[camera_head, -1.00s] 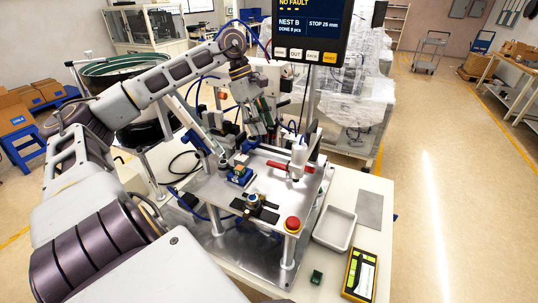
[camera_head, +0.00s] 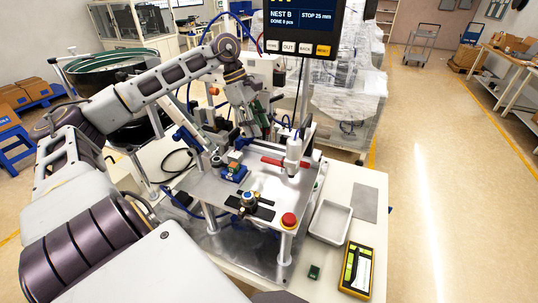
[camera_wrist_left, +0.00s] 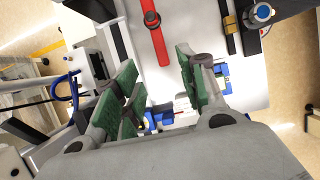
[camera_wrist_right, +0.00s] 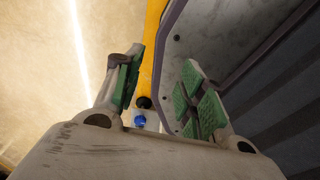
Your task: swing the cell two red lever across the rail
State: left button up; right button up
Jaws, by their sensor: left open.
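The red lever (camera_head: 271,161) lies flat over the metal plate, beside an upright white cylinder (camera_head: 293,150). In the left wrist view the red lever (camera_wrist_left: 156,38) is a bar with a round dark-centred end, ahead of the gap between my fingers. My left gripper (camera_head: 258,126) hangs over the far side of the plate, behind the lever and apart from it. The left wrist view shows this gripper (camera_wrist_left: 158,62) open and empty, with green pads. My right gripper (camera_wrist_right: 163,60) shows only in its wrist view, open and empty over the floor.
A blue fixture (camera_head: 234,172) and a black slide with a knob (camera_head: 249,199) stand on the plate. A red button (camera_head: 289,220) marks its front corner. A white tray (camera_head: 331,222) and yellow handheld device (camera_head: 356,268) lie right. A display (camera_head: 303,25) hangs above.

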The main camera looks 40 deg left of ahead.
pick_arm(q)
jog(key=p, duration=0.1)
send_near(271, 159)
jog(key=shift+x, duration=1)
jog(key=shift+p+x, duration=0.55)
jog(key=shift+x, duration=0.3)
jog(key=shift+w+d+f+p, duration=0.1)
jog(key=shift+d+f+p, duration=0.2)
jog(key=shift+f+p, duration=0.25)
jog(key=shift+x, duration=1.25)
jog(key=shift+f, duration=0.3)
jog(key=shift+d, duration=0.1)
pick_arm(e)
jog(key=r, duration=0.2)
jog(key=a+r, duration=0.1)
jog(key=r, duration=0.1)
jog(key=shift+a, duration=0.1)
pick_arm(q)
grip_shut()
pick_arm(e)
jog(key=shift+d, duration=0.35)
